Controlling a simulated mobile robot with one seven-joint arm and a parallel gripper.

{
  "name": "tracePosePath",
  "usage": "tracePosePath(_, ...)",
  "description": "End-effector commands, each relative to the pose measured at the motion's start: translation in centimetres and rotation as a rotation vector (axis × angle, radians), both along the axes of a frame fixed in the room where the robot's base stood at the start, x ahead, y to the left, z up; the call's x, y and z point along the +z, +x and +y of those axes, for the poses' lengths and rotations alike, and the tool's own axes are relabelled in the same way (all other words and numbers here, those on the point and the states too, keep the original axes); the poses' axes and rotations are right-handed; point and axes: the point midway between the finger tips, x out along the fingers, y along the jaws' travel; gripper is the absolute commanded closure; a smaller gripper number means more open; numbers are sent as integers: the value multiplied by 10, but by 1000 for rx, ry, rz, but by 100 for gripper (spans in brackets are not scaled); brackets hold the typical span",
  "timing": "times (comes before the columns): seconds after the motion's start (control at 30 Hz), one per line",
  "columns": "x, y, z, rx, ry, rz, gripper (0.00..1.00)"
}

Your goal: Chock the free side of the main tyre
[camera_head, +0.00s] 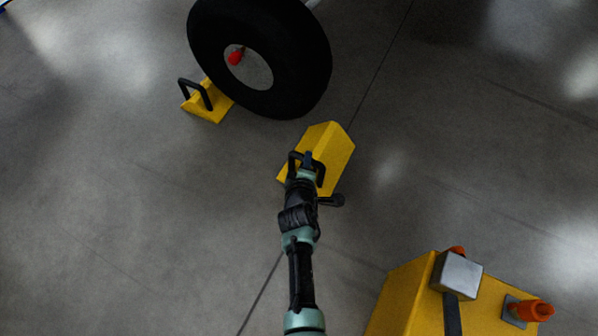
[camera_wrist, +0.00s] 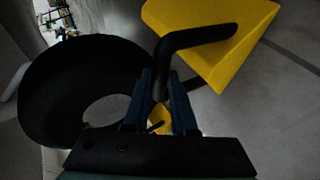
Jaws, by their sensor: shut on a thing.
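The black main tyre (camera_head: 308,62) stands at the top of the head view, and it also shows at the left of the wrist view (camera_wrist: 45,80). A yellow chock with a black handle (camera_head: 207,108) is on the floor at the tyre's lower left side. My gripper (camera_head: 306,168) is shut on the black handle of a second yellow chock (camera_head: 333,150), to the lower right of the tyre. In the wrist view this held chock (camera_wrist: 210,45) fills the upper right, its handle between the fingers (camera_wrist: 163,95). A gap shows between it and the tyre. Its height above the floor I cannot tell.
A yellow cart or box (camera_head: 405,290) stands at the lower right, with a grey-headed mallet (camera_head: 458,275) and an orange cone-like item (camera_head: 530,310) on top. A red item (camera_head: 236,57) shows at the wheel hub. Grey floor around is clear.

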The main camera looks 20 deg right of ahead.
Motion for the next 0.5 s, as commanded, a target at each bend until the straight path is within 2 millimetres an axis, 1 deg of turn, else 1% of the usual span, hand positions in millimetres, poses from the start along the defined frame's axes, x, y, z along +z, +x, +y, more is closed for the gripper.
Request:
tracePosePath(0.03,2,6,-7,-9,5,-4,100)
tracePosePath(0.23,-2,25,-28,-11,4,-6,100)
tracePosePath(0.5,-9,48,-51,-6,0,-5,100)
